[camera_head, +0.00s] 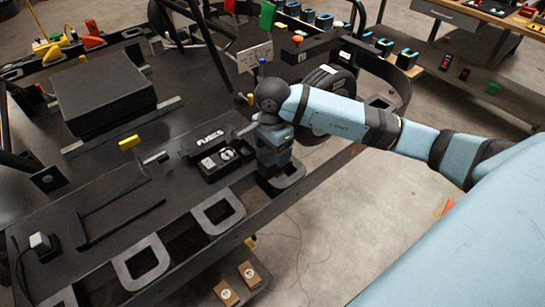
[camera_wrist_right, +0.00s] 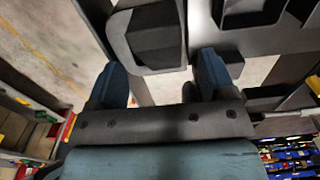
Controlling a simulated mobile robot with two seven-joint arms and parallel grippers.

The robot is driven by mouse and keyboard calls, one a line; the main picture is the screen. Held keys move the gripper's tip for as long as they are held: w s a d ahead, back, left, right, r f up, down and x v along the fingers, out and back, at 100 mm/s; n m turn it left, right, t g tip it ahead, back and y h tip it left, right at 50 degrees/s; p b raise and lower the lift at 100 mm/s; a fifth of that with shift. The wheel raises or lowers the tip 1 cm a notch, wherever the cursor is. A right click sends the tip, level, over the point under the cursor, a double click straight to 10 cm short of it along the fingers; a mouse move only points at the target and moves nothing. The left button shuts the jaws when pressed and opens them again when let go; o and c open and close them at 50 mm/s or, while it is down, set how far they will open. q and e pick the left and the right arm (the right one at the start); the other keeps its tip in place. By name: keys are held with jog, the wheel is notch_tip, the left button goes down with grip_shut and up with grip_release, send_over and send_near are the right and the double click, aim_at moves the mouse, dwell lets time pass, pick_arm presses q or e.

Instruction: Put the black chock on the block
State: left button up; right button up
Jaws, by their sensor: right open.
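My right gripper (camera_head: 273,170) points down at the front edge of the dark kart stand, just right of the fuse box. In the right wrist view, its two blue-grey fingers (camera_wrist_right: 161,76) are apart with nothing between the tips. A black, angular piece (camera_wrist_right: 153,35), which looks like the chock, lies inside a grey rounded loop beyond the fingertips. In the head view the gripper largely hides that spot. I cannot tell for sure which thing is the block; a large black box (camera_head: 103,97) sits at the left of the stand. My left gripper does not show.
The box marked FUSES (camera_head: 215,160) is close left of the right gripper. A black wheel (camera_head: 326,95) stands behind my right arm. A yellow-handled tool (camera_head: 130,143) rises from the deck. Small cartons (camera_head: 227,293) lie below.

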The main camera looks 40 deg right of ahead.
aim_at(272, 158)
notch_tip(272, 158, up, 8)
jog(key=shift+r, duration=0.15)
jog(key=shift+s, duration=0.1)
dwell(0.5)
